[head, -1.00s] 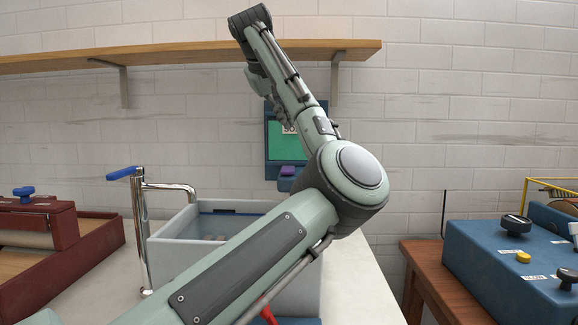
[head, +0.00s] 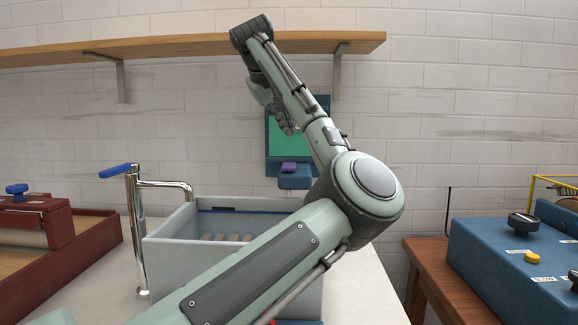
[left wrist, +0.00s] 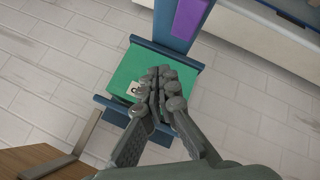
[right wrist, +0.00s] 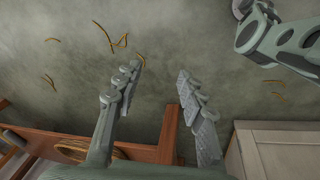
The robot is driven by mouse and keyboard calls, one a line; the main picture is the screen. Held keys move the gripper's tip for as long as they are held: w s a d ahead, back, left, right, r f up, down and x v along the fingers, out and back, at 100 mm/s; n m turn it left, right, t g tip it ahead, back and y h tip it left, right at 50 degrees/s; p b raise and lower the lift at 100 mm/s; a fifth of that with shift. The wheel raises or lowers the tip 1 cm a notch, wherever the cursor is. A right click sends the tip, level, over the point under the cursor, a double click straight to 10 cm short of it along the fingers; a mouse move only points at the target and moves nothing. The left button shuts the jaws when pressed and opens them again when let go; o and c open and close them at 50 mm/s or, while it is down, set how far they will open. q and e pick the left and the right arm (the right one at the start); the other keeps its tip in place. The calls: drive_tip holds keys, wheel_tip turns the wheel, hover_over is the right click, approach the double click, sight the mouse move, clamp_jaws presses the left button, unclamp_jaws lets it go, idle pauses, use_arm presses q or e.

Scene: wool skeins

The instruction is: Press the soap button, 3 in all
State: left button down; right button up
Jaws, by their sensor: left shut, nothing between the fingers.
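The soap dispenser (head: 278,133) is a blue wall unit with a green panel, above the far side of the sink. Its purple button (head: 289,167) is on a blue ledge at the bottom. The button also shows at the top of the left wrist view (left wrist: 190,18). My left gripper (head: 289,128) is shut and empty, in front of the green panel and above the button, apart from it. In the left wrist view, its fingertips (left wrist: 160,84) partly cover a white label. My right gripper (right wrist: 160,72) is open and empty over the floor, outside the head view.
A grey sink (head: 170,256) with a chrome, blue-handled tap (head: 133,220) stands below. A wooden shelf (head: 190,48) runs above. A dark red press (head: 60,225) is at left. A blue machine (head: 490,265) sits on a wooden table at right. My left arm crosses the middle.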

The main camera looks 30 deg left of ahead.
sight(293, 163)
use_arm(q)
wheel_tip(293, 163, down, 3)
drive_tip(key=shift+r, duration=0.1)
wheel_tip(293, 163, down, 2)
drive_tip(key=shift+f+b, duration=0.15)
drive_tip(key=shift+b, duration=0.45)
drive_tip(key=shift+f, duration=0.3)
use_arm(e)
drive_tip(key=w+a+r, duration=0.1)
drive_tip(key=w+r, duration=0.2)
drive_tip(key=r, duration=0.2)
drive_tip(key=shift+w+a+r+t, duration=0.15)
drive_tip(key=shift+w+a+t, duration=0.1)
drive_tip(key=shift+t, duration=0.05)
use_arm(q)
drive_tip(key=shift+f, duration=0.1)
drive_tip(key=shift+f, duration=0.3)
